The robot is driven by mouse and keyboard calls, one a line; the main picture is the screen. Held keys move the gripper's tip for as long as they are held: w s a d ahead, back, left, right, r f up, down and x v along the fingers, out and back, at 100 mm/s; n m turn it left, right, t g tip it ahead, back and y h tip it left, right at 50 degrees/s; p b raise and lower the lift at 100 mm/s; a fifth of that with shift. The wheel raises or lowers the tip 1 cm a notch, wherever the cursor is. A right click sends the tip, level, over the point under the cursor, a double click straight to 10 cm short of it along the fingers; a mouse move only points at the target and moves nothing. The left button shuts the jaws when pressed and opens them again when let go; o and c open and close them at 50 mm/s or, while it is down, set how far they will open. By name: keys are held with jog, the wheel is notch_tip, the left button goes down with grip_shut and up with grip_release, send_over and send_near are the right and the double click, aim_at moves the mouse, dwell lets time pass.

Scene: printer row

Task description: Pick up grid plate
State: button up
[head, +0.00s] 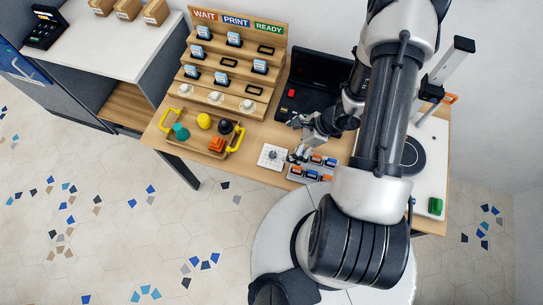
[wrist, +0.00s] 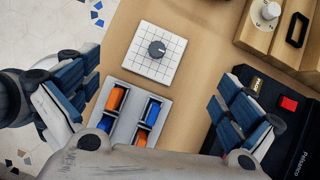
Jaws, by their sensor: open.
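The grid plate (head: 271,157) is a white square with grid lines and a dark round knob in its middle. It lies flat on the wooden table. In the wrist view the grid plate (wrist: 154,57) is ahead of the fingers, with its knob facing up. My gripper (head: 299,140) is open and empty at the right of the plate in the head view. In the wrist view the fingers of my gripper (wrist: 158,100) are wide apart, one at each side, and do not touch the plate.
A grey tray (wrist: 126,106) with orange and blue cylinders lies beside the plate, between my fingers. A black device (head: 308,85) stands behind. A stepped rack (head: 232,65) and a tray with yellow handles (head: 203,130) stand left. Bare wood surrounds the plate's left side.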

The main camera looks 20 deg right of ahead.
aim_at(273, 154)
jog(key=b+x, duration=0.1)
jog(key=x, duration=0.5)
jog(key=shift+a+f, duration=0.15)
jog(key=shift+f, duration=0.05)
jog(key=x, duration=0.1)
jog(key=b+x, duration=0.1)
jog(key=x, duration=0.2)
jog(key=shift+s+f, duration=0.25)
jog(key=shift+s, duration=0.05)
jog(key=shift+w+a+f, duration=0.2)
jog(key=shift+a+f, duration=0.05)
jog(key=shift+f, duration=0.1)
jog(key=shift+c, duration=0.4)
jog(key=c, duration=1)
